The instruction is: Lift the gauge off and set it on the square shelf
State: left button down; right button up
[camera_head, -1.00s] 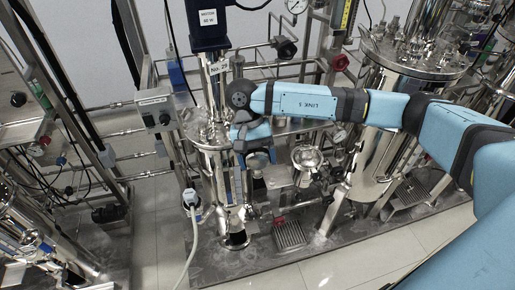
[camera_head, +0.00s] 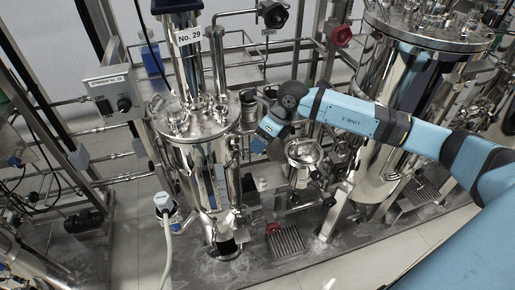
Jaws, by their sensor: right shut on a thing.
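My right gripper (camera_head: 259,143) comes in from the right, pointing down and left, just right of the steel vessel (camera_head: 203,160) labelled No. 29. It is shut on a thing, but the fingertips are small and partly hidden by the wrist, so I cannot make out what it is. No gauge can be told with certainty in this view. No square shelf can be told with certainty either; small metal plates and fittings lie below the gripper. My left gripper is not in view.
A steel funnel-shaped bowl (camera_head: 303,152) stands right of the gripper, with a larger vessel (camera_head: 388,130) behind my arm. A grey control box (camera_head: 116,95) is at the left. A slotted tray (camera_head: 286,242) lies low down. Pipes and a white hose (camera_head: 167,250) crowd around.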

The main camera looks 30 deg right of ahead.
jog(key=d+f+m+h+b, duration=0.1)
jog(key=f+m+b, duration=0.2)
jog(key=w+d+f+m+t+h+b, duration=0.1)
jog(key=d+f+m+b, duration=0.1)
jog(key=f+m, duration=0.1)
jog(key=w+d+f+m+t+h+b, duration=0.1)
jog(key=f+m+b, duration=0.2)
jog(key=f, duration=0.2)
jog(key=shift+w+d+f+m+b, duration=0.2)
jog(key=shift+w+d+m+b, duration=0.1)
jog(key=shift+d, duration=0.1)
jog(key=shift+s+f, duration=0.1)
jog(key=shift+f, duration=0.5)
pick_arm(q)
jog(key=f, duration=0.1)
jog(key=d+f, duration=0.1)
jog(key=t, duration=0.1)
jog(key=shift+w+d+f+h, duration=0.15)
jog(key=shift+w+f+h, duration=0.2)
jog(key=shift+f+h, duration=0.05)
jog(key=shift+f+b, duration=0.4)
jog(key=shift+b, duration=0.1)
pick_arm(e)
jog(key=shift+f, duration=0.3)
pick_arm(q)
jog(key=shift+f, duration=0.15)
pick_arm(e)
jog(key=shift+f, duration=0.35)
